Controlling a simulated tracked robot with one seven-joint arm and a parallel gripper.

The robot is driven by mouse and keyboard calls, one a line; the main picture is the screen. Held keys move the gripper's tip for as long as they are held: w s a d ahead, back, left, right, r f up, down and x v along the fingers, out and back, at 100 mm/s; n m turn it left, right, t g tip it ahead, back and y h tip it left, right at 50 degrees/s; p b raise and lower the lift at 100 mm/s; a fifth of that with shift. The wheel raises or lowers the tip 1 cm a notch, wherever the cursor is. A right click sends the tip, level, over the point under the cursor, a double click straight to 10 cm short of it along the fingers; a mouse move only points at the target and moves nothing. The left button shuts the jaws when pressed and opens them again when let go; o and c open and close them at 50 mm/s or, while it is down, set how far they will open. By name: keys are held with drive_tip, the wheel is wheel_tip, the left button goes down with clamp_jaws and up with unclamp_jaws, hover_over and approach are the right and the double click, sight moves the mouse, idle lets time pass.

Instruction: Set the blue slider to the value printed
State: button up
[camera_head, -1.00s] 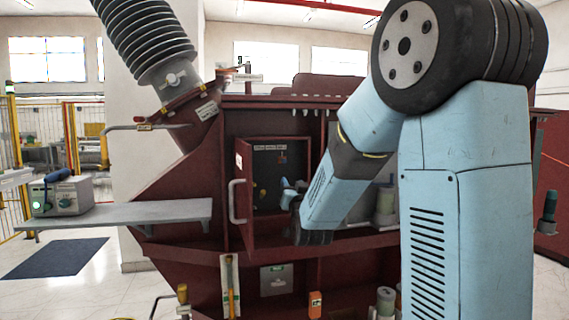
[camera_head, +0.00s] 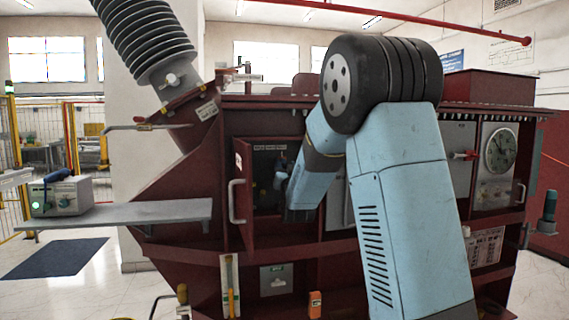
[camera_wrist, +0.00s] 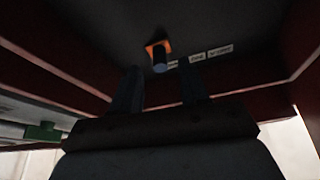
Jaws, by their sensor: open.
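In the wrist view, a dark, bluish round knob (camera_wrist: 159,62) on an orange base (camera_wrist: 157,46) stands out from a dark panel. White labels (camera_wrist: 205,53) sit beside it. My gripper (camera_wrist: 157,80) is open, one finger on each side of the image below the knob; nothing is seen between its fingers, and I cannot tell whether they touch the knob. In the head view, my arm reaches into the open red cabinet (camera_head: 242,195) and hides much of its inside. No printed value is legible and I cannot pick out the blue slider for certain.
The cabinet's door with a pale handle (camera_head: 235,202) stands open at left. A grey shelf (camera_head: 130,213) with a control box (camera_head: 62,197) juts out further left. A round gauge (camera_head: 500,151) is at right. A green part (camera_wrist: 42,131) shows low left in the wrist view.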

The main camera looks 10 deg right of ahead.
sight(284, 162)
drive_tip(key=shift+x, duration=1.75)
clamp_jaws()
